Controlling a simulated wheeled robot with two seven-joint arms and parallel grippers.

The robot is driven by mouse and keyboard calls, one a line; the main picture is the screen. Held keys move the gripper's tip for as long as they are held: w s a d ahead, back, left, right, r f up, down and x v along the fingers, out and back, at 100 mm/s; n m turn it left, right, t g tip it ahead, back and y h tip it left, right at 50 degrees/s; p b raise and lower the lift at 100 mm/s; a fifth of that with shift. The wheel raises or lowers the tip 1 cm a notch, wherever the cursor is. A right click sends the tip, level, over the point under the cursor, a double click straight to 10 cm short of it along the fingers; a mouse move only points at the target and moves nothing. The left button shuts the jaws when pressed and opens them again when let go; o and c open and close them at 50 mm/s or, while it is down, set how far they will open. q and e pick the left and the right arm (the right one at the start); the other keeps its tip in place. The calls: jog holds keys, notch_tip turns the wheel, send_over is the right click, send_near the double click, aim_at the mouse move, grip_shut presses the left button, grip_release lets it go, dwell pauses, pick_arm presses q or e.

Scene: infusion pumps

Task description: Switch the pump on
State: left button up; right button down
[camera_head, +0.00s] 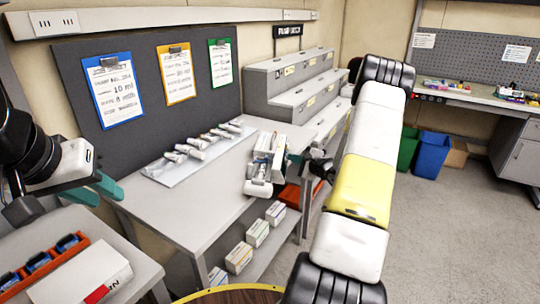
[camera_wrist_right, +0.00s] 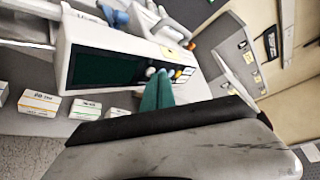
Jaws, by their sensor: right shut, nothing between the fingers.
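The white pump (camera_wrist_right: 125,42) with a dark, blank-looking screen (camera_wrist_right: 105,68) fills the upper left of the right wrist view. Small buttons (camera_wrist_right: 183,73) sit beside the screen. My right gripper (camera_wrist_right: 160,73) is shut and empty, its teal fingertips in front of the pump's face beside the buttons. I cannot tell whether they touch it. In the head view the pump (camera_head: 262,172) stands at the right end of the grey table, and the right fingers are not clearly visible. My left gripper (camera_head: 103,190) looks open and empty at the left, away from the pump.
Syringes lie on a white tray (camera_head: 160,172) on the table (camera_head: 185,210). Several boxes (camera_head: 257,233) stand on the shelf below. A grey stepped drawer unit (camera_head: 285,95) stands behind the pump. An orange tray (camera_head: 35,264) and a white box (camera_head: 80,280) are on the left table.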

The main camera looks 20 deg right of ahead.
jog(key=shift+a, duration=0.15)
dwell(0.4)
jog(key=shift+s+d+r, duration=0.2)
jog(key=shift+s+d, duration=0.1)
jog(key=shift+d, duration=0.35)
jog(key=shift+s+d+r, duration=0.3)
jog(key=shift+s+d, duration=0.05)
jog(key=shift+d, duration=0.35)
jog(key=shift+s+d+r, duration=0.25)
jog(key=shift+s+d, duration=0.15)
jog(key=shift+d, duration=0.3)
jog(key=shift+s+d+r, duration=0.3)
jog(key=shift+s+d, duration=0.05)
jog(key=shift+d, duration=0.35)
